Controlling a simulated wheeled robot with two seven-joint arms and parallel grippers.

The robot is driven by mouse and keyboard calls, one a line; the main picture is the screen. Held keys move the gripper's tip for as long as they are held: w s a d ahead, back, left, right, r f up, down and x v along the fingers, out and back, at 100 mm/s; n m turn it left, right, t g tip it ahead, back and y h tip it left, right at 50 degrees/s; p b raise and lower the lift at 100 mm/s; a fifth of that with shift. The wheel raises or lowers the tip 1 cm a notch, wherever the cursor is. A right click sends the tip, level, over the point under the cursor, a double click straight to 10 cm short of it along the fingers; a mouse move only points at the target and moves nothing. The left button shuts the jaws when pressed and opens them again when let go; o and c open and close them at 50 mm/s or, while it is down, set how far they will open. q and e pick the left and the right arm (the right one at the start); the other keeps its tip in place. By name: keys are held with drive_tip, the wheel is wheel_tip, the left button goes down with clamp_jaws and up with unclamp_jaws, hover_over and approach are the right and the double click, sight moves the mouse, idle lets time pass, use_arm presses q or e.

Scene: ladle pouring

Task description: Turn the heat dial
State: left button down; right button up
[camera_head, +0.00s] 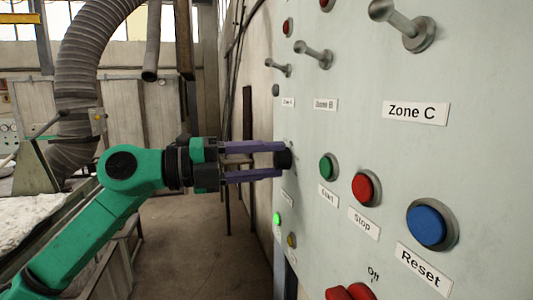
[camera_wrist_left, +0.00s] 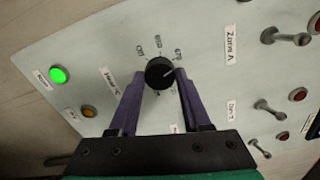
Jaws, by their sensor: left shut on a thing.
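The heat dial is a round black knob (camera_head: 284,159) on the pale control panel (camera_head: 350,70). It also shows in the left wrist view (camera_wrist_left: 159,73), with a light pointer line toward its upper right and small printed marks around it. My left gripper (camera_head: 282,160) has its two purple fingers on either side of the knob, shut on it. In the left wrist view the fingertips (camera_wrist_left: 161,77) touch the knob's left and right sides. The marks around the dial are too small to read surely. My right gripper is not in view.
Beside the dial are green (camera_head: 328,167), red (camera_head: 366,188) and blue (camera_head: 431,226) buttons. Metal toggle levers (camera_head: 404,24) stick out above. A lit green lamp (camera_wrist_left: 59,75) and an amber one (camera_wrist_left: 88,111) sit lower down. Open floor (camera_head: 200,250) lies left of the panel.

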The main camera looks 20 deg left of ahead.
use_arm(q)
drive_tip(key=shift+r+n, duration=0.15)
drive_tip(key=shift+n, duration=0.35)
drive_tip(key=shift+c, duration=1.8)
unclamp_jaws()
drive_tip(key=shift+w, duration=0.1)
drive_tip(key=shift+a+f, duration=0.1)
drive_tip(key=shift+f, duration=0.1)
